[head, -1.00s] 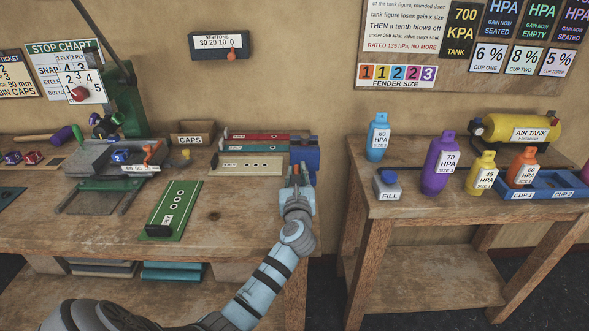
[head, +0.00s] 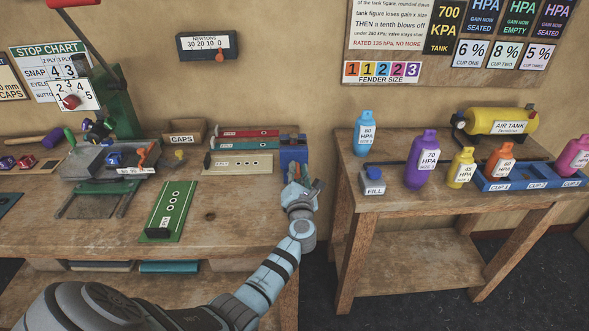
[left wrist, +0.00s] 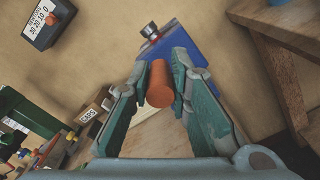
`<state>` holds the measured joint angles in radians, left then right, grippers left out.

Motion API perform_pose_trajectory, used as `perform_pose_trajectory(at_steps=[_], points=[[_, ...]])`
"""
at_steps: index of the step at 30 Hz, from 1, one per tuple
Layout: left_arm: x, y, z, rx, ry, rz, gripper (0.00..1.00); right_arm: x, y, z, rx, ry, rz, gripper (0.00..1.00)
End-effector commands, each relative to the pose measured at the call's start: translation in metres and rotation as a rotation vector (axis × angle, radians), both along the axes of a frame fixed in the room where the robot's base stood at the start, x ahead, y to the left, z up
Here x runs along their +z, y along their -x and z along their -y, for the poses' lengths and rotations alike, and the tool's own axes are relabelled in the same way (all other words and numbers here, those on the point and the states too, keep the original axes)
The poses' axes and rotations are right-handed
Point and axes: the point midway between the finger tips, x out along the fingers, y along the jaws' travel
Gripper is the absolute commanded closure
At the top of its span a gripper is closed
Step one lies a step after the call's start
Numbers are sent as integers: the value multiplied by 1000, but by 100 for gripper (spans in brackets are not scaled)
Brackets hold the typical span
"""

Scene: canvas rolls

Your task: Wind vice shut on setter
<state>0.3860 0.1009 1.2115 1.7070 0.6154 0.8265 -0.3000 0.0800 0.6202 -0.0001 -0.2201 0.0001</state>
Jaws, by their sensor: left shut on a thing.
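The blue vice (head: 293,150) stands at the right end of the wooden bench; its blue body also shows in the left wrist view (left wrist: 178,48). A small metal piece with a reddish end (left wrist: 149,31) shows at the vice's top; I cannot tell whether it is the setter. My left gripper (head: 302,190) is just in front of the vice. In the left wrist view its fingers are closed around an orange cylindrical grip (left wrist: 160,88) on the near side of the vice. The vice's jaw gap is hidden. My right gripper is out of view.
Long red, teal and cream boards (head: 240,162) lie left of the vice. A green board (head: 170,210) lies nearer the front. A green press (head: 118,105) stands further left. The second table (head: 400,205) with bottles is across a gap on the right.

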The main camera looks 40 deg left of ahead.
Motion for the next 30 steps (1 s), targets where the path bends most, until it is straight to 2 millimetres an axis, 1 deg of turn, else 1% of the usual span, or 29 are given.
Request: perform_pose_trajectory(at_steps=[1,17,18,21,30], points=[[3,-1,0,0,-11,-4,100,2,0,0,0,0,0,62],[2,-2,1,0,-32,-18,100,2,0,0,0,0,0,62],[2,-2,0,0,-32,-18,77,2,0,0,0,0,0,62],[2,-2,1,-1,-32,-17,62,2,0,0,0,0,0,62],[1,-1,2,0,-29,-19,62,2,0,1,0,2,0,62]])
